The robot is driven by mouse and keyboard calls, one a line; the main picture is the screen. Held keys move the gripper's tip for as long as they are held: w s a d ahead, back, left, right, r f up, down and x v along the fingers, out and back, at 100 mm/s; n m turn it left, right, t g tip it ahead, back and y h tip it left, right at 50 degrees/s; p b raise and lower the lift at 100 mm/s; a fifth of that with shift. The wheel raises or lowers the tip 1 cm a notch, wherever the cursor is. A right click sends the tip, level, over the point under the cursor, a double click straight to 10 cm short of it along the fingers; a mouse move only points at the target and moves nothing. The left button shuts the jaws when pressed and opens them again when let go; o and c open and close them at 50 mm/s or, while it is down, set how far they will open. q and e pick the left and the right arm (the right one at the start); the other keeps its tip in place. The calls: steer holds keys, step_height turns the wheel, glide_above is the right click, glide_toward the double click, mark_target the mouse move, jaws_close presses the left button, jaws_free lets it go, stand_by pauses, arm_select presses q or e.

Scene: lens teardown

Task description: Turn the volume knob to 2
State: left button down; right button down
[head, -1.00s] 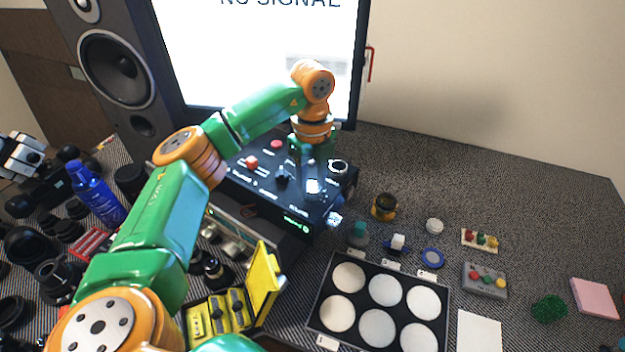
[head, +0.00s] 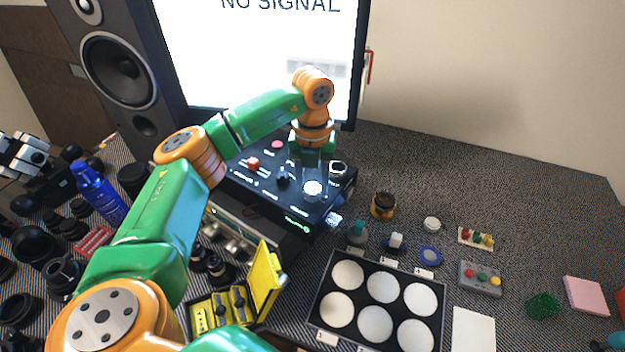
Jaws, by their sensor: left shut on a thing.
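A black control box (head: 262,186) stands in front of the screen. Its top carries a pale round knob (head: 313,188), a black knob (head: 283,180) and a silver-rimmed knob (head: 338,168). The labels are too small to read, so I cannot tell by print which is the volume knob. My left gripper (head: 313,176) points down onto the box top at the pale knob and is shut on it. The fingertips are small and partly lost against the dark box. A green display (head: 297,225) glows on the box front; its reading is not legible. My right gripper is not in view.
A black tray with white discs (head: 383,287) lies in front. A yellow case (head: 266,281) stands open at the box's front left. A blue bottle (head: 98,190) and lens parts crowd the left. A screen (head: 262,60) stands behind. Some mat (head: 520,200) at right is bare.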

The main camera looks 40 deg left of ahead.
mark_target(312, 187)
arm_select(q)
steer(key=shift+m, duration=1)
steer(key=shift+c, duration=1.8)
jaws_free()
step_height(312, 187, up, 7)
steer(key=shift+r+b, duration=0.1)
steer(key=shift+b, duration=0.35)
